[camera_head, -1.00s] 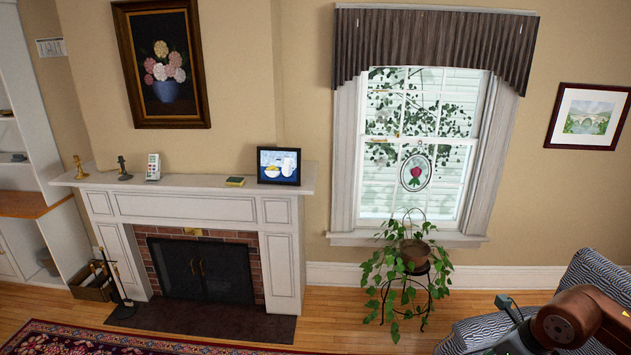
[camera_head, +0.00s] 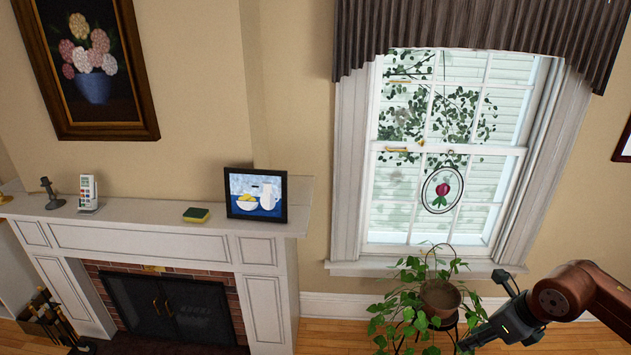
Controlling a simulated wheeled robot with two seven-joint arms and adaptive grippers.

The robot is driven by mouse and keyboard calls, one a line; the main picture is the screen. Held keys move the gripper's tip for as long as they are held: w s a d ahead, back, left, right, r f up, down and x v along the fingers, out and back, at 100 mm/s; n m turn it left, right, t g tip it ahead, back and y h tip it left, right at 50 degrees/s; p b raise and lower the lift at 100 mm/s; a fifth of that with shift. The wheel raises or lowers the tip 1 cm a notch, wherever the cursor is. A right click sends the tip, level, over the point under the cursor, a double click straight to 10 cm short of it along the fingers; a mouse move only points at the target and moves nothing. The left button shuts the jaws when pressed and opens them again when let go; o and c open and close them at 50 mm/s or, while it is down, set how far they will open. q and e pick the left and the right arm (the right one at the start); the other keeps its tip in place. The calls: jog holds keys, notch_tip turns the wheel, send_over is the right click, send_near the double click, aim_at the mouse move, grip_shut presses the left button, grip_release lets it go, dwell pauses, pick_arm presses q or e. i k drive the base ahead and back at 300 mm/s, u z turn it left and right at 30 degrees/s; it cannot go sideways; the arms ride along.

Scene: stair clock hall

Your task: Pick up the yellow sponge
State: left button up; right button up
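The yellow sponge (camera_head: 196,215), with a dark green layer, lies on the white mantel shelf (camera_head: 150,218), between a remote-like white device and a small framed picture. My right gripper (camera_head: 490,308) shows at the lower right, in front of the potted plant and far to the right of the sponge. Its fingers look spread apart, and nothing is seen between them. My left gripper is out of view.
The framed picture (camera_head: 256,195) stands just right of the sponge. The white device (camera_head: 88,194) and a dark candlestick (camera_head: 52,193) stand to the left. A potted plant (camera_head: 440,297) stands below the window. The fireplace (camera_head: 170,305) is under the mantel.

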aim_at(192, 214)
jog(key=i, duration=0.55)
jog(key=u, duration=1.6)
jog(key=i, duration=1.65)
